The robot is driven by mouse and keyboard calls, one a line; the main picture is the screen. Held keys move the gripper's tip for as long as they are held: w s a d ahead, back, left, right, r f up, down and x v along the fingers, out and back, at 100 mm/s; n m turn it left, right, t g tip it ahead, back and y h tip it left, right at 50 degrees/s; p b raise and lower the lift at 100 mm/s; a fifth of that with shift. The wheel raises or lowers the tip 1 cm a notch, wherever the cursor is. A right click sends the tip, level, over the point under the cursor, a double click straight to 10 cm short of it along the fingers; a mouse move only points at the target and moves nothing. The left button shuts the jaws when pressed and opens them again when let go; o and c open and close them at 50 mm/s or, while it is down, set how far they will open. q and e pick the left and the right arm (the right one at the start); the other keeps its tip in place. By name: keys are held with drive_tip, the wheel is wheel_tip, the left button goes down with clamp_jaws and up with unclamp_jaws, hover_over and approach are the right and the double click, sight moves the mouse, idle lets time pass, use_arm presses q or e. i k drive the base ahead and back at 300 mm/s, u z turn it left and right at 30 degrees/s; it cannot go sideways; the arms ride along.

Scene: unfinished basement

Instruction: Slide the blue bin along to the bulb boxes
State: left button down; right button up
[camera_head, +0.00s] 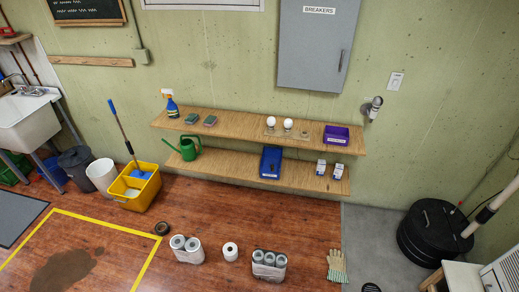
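The blue bin (270,163) stands on the lower wooden shelf (230,168), a little right of its middle. Two small white and blue bulb boxes stand at the right end of the same shelf, a left one (321,167) and a right one (338,171). A stretch of bare shelf separates the bin from the boxes. Neither of my grippers shows in the head view.
The upper shelf (230,126) overhangs and carries a purple bin (336,135), white bulbs (287,123) and a spray bottle (171,105). A green watering can (187,148) stands left on the lower shelf. Paper rolls (269,264) and gloves (336,266) lie on the floor in front.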

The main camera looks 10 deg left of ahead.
sight(271, 155)
drive_tip(key=i, duration=0.25)
drive_tip(key=u, duration=1.35)
drive_tip(key=i, duration=2.15)
drive_tip(key=z, duration=2.3)
